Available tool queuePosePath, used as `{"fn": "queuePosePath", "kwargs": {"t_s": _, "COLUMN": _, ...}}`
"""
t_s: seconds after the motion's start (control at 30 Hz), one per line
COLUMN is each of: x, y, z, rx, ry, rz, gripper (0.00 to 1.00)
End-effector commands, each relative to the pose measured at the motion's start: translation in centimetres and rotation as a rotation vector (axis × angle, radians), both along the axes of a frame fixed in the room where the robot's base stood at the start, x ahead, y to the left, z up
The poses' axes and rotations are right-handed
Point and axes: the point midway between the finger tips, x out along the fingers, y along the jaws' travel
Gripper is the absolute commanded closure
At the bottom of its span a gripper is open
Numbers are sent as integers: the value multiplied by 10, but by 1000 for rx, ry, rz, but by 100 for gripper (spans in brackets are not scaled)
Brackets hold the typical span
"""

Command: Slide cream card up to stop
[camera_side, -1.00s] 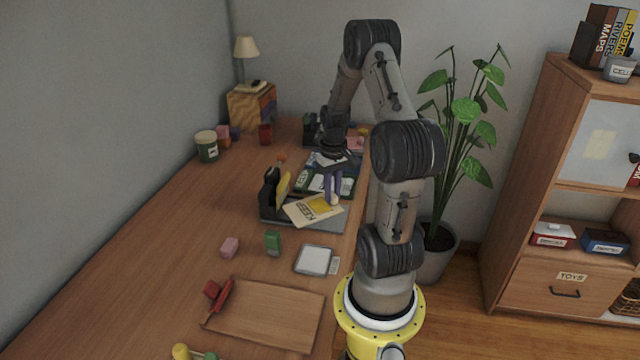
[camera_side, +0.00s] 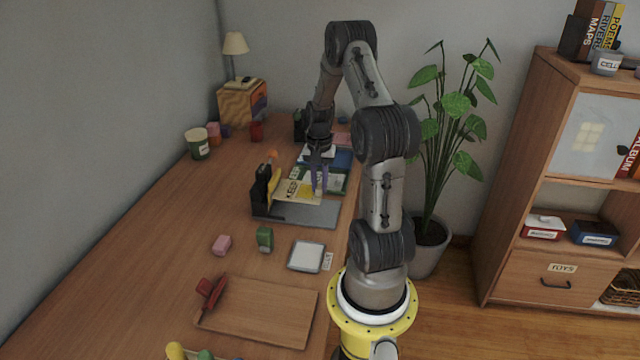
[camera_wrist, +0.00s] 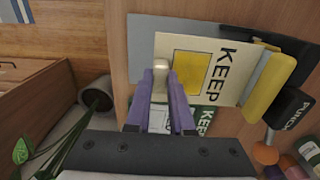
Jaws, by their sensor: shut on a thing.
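The cream card (camera_side: 290,194), printed KEEP with a yellow square, lies on a grey base plate (camera_side: 318,216) in the side view. In the wrist view the card (camera_wrist: 212,62) reaches to the yellow lever (camera_wrist: 268,88) of a black hole punch (camera_wrist: 288,108). The lever overlaps its view there, so I cannot tell whether the edge touches a stop. My gripper (camera_side: 320,188) points down at the card's edge away from the punch. In the wrist view its purple fingers (camera_wrist: 161,72) are shut on a small rounded cream piece at that edge, apparently the card's grip.
Green and blue folders (camera_side: 342,158) lie behind the plate. A green block (camera_side: 264,239), a pink block (camera_side: 222,245) and a grey square pad (camera_side: 306,256) stand in front. A wooden tray (camera_side: 258,312) is nearer. The table's left middle is clear.

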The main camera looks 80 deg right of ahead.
Motion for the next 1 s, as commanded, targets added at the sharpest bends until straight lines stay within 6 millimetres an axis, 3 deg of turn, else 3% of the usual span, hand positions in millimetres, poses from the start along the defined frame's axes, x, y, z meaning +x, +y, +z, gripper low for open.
{"fn": "queuePosePath", "kwargs": {"t_s": 0.7, "x": 0, "y": 1, "z": -51, "rx": 2, "ry": 1, "rz": 3, "gripper": 100}}
{"fn": "queuePosePath", "kwargs": {"t_s": 1.0, "x": 0, "y": 0, "z": -62, "rx": 1, "ry": 0, "rz": 3, "gripper": 100}}
